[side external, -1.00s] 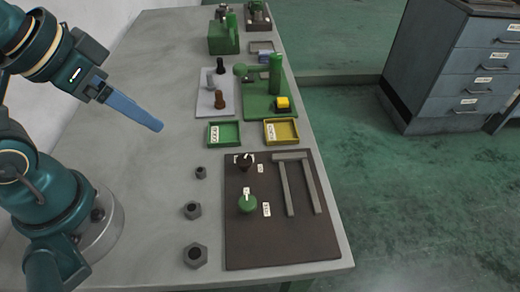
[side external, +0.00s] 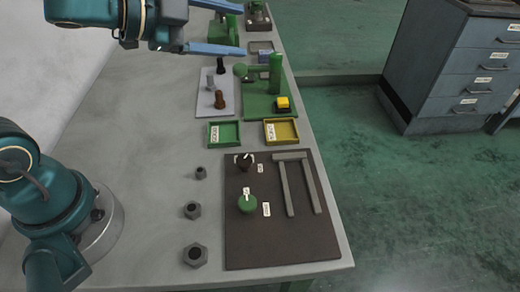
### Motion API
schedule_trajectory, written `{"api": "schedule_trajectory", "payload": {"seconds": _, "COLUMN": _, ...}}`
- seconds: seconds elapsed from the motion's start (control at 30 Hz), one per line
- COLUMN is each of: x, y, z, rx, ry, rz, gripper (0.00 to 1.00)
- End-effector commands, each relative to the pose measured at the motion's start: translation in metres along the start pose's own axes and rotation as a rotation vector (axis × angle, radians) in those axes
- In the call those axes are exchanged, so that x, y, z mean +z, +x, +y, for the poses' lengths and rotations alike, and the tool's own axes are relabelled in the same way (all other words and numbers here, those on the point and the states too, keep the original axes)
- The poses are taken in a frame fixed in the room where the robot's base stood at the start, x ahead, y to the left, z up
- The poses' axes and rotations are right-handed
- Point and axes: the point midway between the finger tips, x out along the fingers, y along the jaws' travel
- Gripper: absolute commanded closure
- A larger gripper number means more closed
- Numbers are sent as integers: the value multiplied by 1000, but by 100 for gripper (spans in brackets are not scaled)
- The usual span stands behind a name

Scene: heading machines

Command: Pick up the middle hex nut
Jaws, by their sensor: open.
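Three dark grey hex nuts stand in a row on the grey table, left of the brown board. The middle hex nut (side external: 192,210) lies between a smaller nut (side external: 201,173) behind it and a larger nut (side external: 195,255) in front. My gripper (side external: 242,35) is at the top of the side external view, high and far from the nuts. Its two long blue fingers are spread apart, with nothing seen between them.
The brown board (side external: 240,225) carries a green knob (side external: 247,204), a dark knob and a grey bracket. Behind it are a green tray (side external: 224,142) and a yellow tray (side external: 291,141). Several posts and a green fixture (side external: 276,75) stand further back. The table left of the nuts is clear.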

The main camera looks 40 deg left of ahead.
Motion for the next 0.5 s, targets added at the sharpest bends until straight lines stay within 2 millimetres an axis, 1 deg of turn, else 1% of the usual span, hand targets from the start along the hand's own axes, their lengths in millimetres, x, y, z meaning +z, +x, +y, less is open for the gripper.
{"api": "schedule_trajectory", "payload": {"seconds": 0.03, "x": 5, "y": 9, "z": 20, "rx": 102, "ry": 42, "rz": 44, "gripper": 27}}
{"api": "schedule_trajectory", "payload": {"seconds": 0.07, "x": 7, "y": 12, "z": 32, "rx": 163, "ry": 65, "rz": 76, "gripper": 27}}
{"api": "schedule_trajectory", "payload": {"seconds": 0.1, "x": 10, "y": 14, "z": 50, "rx": 247, "ry": 89, "rz": 116, "gripper": 27}}
{"api": "schedule_trajectory", "payload": {"seconds": 0.17, "x": 17, "y": 12, "z": 76, "rx": 377, "ry": 110, "rz": 176, "gripper": 27}}
{"api": "schedule_trajectory", "payload": {"seconds": 0.2, "x": 22, "y": 8, "z": 94, "rx": 466, "ry": 117, "rz": 215, "gripper": 27}}
{"api": "schedule_trajectory", "payload": {"seconds": 0.23, "x": 26, "y": 4, "z": 106, "rx": 531, "ry": 117, "rz": 243, "gripper": 27}}
{"api": "schedule_trajectory", "payload": {"seconds": 0.3, "x": 36, "y": -9, "z": 135, "rx": 683, "ry": 102, "rz": 306, "gripper": 27}}
{"api": "schedule_trajectory", "payload": {"seconds": 0.37, "x": 46, "y": -23, "z": 157, "rx": 810, "ry": 77, "rz": 357, "gripper": 27}}
{"api": "schedule_trajectory", "payload": {"seconds": 0.4, "x": 52, "y": -34, "z": 170, "rx": 889, "ry": 54, "rz": 389, "gripper": 27}}
{"api": "schedule_trajectory", "payload": {"seconds": 0.5, "x": 67, "y": -59, "z": 195, "rx": 1052, "ry": -13, "rz": 452, "gripper": 27}}
